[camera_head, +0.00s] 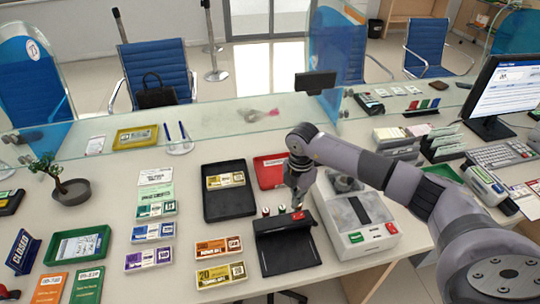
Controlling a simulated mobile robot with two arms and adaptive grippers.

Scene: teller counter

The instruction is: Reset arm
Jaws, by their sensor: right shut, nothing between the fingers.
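My right arm comes in from the right side of the head view. Its gripper (297,196) points down over the counter, shut and empty. It is just above the back edge of a black stamp-pad-like box (285,247) with a red label, and beside a white and grey machine (357,220). I cannot tell whether the fingertips touch anything. My left gripper does not show.
A black tray (228,205) with a yellow note bundle and a red tray (268,162) lie near the gripper. Note bundles, a green tray (61,246) and a small plant (68,187) fill the left. A glass screen (220,122) runs behind; a monitor (497,93) stands right.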

